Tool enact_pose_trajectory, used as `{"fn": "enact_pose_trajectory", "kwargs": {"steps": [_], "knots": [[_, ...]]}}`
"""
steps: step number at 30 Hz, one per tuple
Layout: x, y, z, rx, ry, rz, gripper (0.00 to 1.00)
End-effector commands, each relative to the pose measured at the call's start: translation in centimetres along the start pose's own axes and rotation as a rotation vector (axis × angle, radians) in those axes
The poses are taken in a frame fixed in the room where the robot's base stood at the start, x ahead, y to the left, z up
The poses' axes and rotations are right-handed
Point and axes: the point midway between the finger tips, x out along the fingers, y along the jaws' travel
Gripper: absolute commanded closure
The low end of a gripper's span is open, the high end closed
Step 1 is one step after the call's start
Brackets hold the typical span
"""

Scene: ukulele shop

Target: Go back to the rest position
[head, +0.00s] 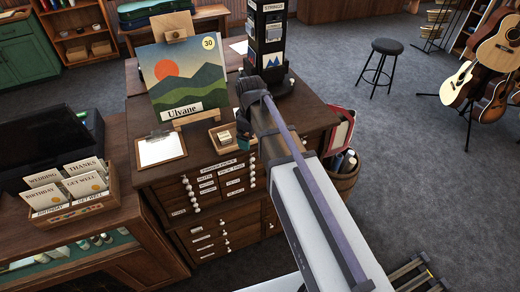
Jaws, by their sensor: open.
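My arm reaches from the lower right up over the wooden drawer cabinet (165,178) in the head view. My gripper (243,122) is at its far end, over the cabinet top, just right of a small wooden box (222,137). It is open, though my wrist hides most of its fingers. I see nothing held in it.
A record sleeve marked Ulvane (180,85) stands on an easel, with a clipboard (161,149) before it. A black strings rack (267,35) stands close behind my wrist. A card box (70,192) is at left. A stool (382,60) and guitars (460,82) stand right; floor between is clear.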

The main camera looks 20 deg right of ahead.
Motion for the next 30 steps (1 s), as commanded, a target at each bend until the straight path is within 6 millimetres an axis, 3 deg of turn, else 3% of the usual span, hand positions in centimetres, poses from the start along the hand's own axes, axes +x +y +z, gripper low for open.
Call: {"fn": "enact_pose_trajectory", "kwargs": {"steps": [1, 3, 6, 9, 17, 20, 27, 30], "knots": [[0.0, -3.8, 3.8, 0.18, 0.0, 0.0, 0.0], [0.0, -6.8, 6.9, 0.444, 0.0, 0.001, 0.0], [0.0, -9.4, 9.6, 0.697, 0.0, 0.001, 0.0], [0.0, -10.1, 10.2, 0.796, 0.0, 0.001, 0.0], [0.4, -9.9, 10.0, 0.803, 0.0, 0.001, 0.0], [3.0, -9.9, 10.0, 0.802, 0.0, 0.001, 0.0], [14.9, -9.9, 9.9, 0.8, 0.0, 0.001, 0.0], [17.9, -9.9, 9.9, 0.8, 0.0, 0.0, 0.0]]}}
